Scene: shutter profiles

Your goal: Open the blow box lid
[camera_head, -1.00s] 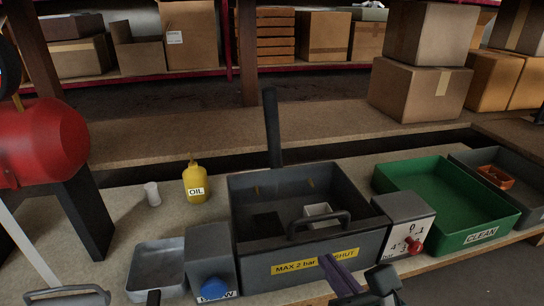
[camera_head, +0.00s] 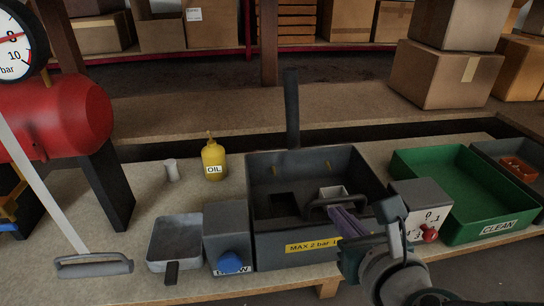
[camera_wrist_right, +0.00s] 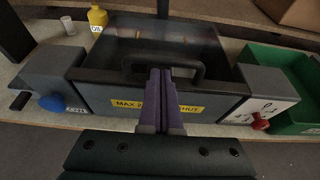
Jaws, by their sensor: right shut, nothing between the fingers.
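The blow box (camera_head: 262,225) is a dark grey box in the middle of the bench with a yellow "MAX 2 bar" label (camera_head: 305,246) on its front. A dark bar handle (camera_head: 318,202) runs along its front top edge; it also shows in the right wrist view (camera_wrist_right: 196,68). The box interior is visible, with a small white tray inside; I cannot tell whether a clear lid covers it. My right gripper (camera_head: 337,211) has purple fingers, shut and empty. Its fingertips (camera_wrist_right: 160,72) are at the handle's middle; I cannot tell if they touch. My left gripper is not in view.
A blue knob (camera_head: 230,262) is left of the box, a red knob (camera_head: 430,234) right of it. A grey tray (camera_head: 174,238), yellow oil bottle (camera_head: 213,160) and green CLEAN tray (camera_head: 450,190) stand nearby. A dark post (camera_head: 291,108) rises behind the box.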

